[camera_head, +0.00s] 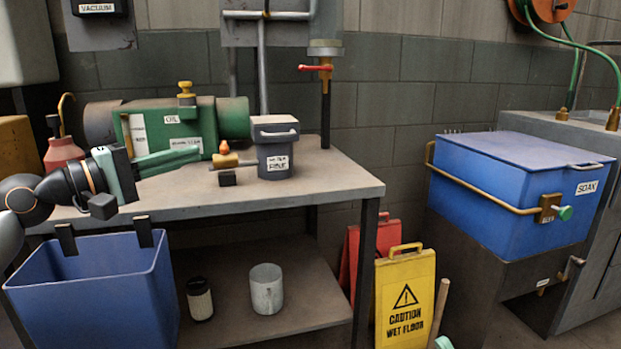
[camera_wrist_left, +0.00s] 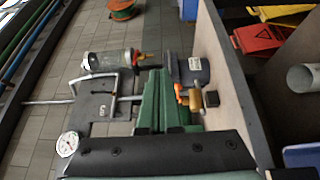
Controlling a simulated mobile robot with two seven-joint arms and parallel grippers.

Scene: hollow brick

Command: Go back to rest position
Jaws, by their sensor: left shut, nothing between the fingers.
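My left arm enters the head view from the left. Its left gripper (camera_head: 194,154) is shut and empty, with its green fingers pointing right. In the head view it is above the left part of the grey workbench (camera_head: 330,185), in front of the green oil machine (camera_head: 215,137). In the left wrist view the green fingers (camera_wrist_left: 157,75) lie together with nothing between them. A brass fitting with an orange tip (camera_head: 229,158) is just right of the fingertips in the head view. My right gripper is not in view.
A dark grey filter box (camera_head: 275,153) and a small black block (camera_head: 227,178) stand on the bench. A blue bin (camera_head: 95,300) is below the arm. A yellow wet-floor sign (camera_head: 405,300) and blue soak tank (camera_head: 515,185) are to the right. The bench's front right is clear.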

